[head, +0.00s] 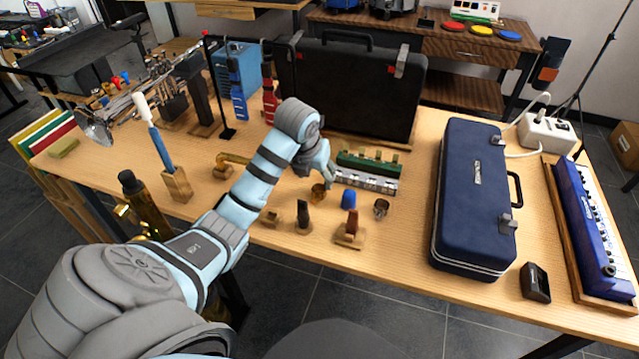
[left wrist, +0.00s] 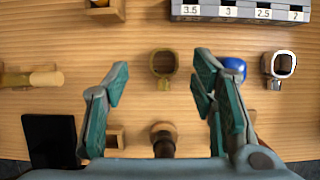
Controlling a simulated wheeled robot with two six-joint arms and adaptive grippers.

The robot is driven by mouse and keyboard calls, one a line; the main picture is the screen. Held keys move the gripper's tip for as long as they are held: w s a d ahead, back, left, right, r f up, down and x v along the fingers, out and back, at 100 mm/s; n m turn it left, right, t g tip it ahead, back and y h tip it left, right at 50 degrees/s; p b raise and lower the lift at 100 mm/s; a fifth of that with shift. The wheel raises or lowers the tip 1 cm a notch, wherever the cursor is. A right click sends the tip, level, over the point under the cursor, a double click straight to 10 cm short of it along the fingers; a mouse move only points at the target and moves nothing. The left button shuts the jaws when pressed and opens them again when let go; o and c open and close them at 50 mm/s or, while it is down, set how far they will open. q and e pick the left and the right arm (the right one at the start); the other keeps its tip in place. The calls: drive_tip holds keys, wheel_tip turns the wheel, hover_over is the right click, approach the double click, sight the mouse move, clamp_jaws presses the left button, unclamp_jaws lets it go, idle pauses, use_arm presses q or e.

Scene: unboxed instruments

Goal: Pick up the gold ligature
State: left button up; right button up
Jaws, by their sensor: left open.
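The gold ligature (head: 318,194) is a small brass-coloured ring on the wooden table, just in front of my left gripper (head: 326,176) in the head view. In the left wrist view the gold ligature (left wrist: 163,63) shows as a ring between the two teal fingers and a little beyond their tips. My left gripper (left wrist: 160,84) is open and empty, with a finger to each side of the ring. I cannot tell its exact height above the table. My right gripper is not in view.
A blue cap (head: 348,199) and a silver ligature (head: 381,208) lie to the right. A numbered grey reed holder (head: 365,180) lies behind. A navy case (head: 475,200) is further right.

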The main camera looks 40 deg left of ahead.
sight(321, 188)
use_arm(q)
drive_tip(key=x, duration=0.2)
drive_tip(key=b+x, duration=0.1)
drive_tip(key=x, duration=0.2)
drive_tip(key=shift+w+d+f, duration=0.15)
drive_tip(key=shift+d+f, duration=0.15)
drive_tip(key=shift+f, duration=0.15)
drive_tip(key=shift+r, duration=0.1)
clamp_jaws()
